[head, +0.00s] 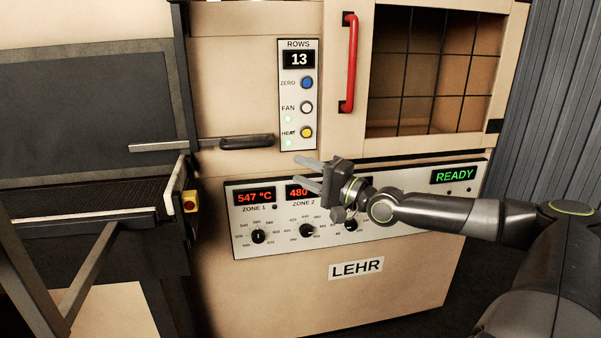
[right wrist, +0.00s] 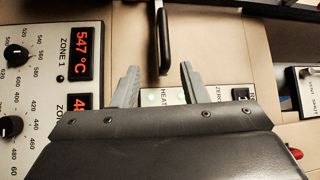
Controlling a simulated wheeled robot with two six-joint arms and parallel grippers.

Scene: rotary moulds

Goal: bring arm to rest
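My right arm reaches in from the right in the head view. Its right gripper (head: 308,172) is in front of the lehr's front, above the zone panel (head: 270,241) and below the HEAT button (head: 306,132). The right gripper also shows in the right wrist view (right wrist: 158,85), with its two grey fingers spread apart and nothing between them. The black handle (right wrist: 164,40) of a lever lies beyond the fingertips there. In the head view this handle (head: 247,142) is left of the rows panel. My left gripper is not in view.
The lehr's zone panel reads 547 °C and READY. The rows panel (head: 292,71) shows 13, with green lamps by FAN and HEAT. A red door handle (head: 349,62) stands beside a gridded window (head: 430,75). A conveyor (head: 80,198) with a yellow-and-red stop button (head: 190,203) is at left.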

